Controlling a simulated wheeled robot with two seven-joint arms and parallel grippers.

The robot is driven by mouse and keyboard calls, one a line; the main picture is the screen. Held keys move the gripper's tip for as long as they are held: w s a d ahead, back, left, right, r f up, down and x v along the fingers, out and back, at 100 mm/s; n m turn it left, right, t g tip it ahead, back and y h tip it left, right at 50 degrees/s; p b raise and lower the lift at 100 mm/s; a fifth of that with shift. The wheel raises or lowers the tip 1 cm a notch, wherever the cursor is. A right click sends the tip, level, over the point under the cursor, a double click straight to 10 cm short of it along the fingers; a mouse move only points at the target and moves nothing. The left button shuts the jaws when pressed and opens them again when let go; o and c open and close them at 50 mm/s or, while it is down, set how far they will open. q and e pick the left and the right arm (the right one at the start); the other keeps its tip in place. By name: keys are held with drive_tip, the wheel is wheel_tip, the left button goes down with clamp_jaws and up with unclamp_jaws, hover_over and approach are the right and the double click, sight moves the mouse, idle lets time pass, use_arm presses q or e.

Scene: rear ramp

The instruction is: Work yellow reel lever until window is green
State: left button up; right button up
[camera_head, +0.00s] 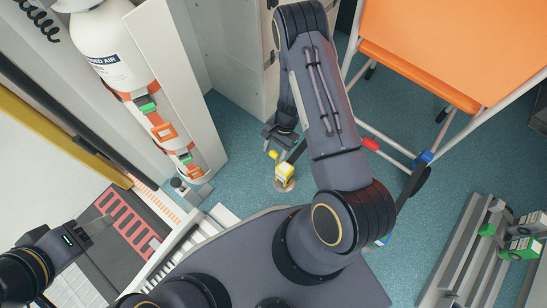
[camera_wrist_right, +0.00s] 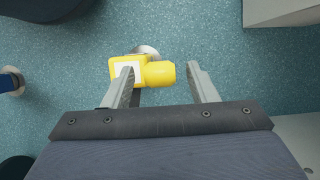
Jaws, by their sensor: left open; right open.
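A small yellow reel unit (camera_head: 285,172) with a whitish patch stands on a round pale base on the blue floor in the head view. A yellow knob (camera_head: 274,155), seemingly its lever end, shows just beside it. My right gripper (camera_head: 281,142) is open just above it in the picture. In the right wrist view the yellow unit (camera_wrist_right: 146,72) shows between and behind the open right fingers (camera_wrist_right: 160,70); contact cannot be told. The window's colour cannot be made out. My left gripper (camera_head: 92,228) is open and empty at the lower left, far from the reel.
A white air cylinder (camera_head: 118,50) with orange straps stands in a rack at the left. An orange-topped frame (camera_head: 440,45) with white legs is at the upper right. A grey rail rack (camera_head: 470,245) with green-and-white boxes is at the lower right. Blue floor (camera_head: 235,125) is clear left of the reel.

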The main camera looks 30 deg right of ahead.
drive_tip(key=b+x, duration=0.1)
drive_tip(key=x, duration=0.2)
drive_tip(key=shift+f, duration=0.15)
drive_tip(key=shift+c, duration=0.2)
clamp_jaws()
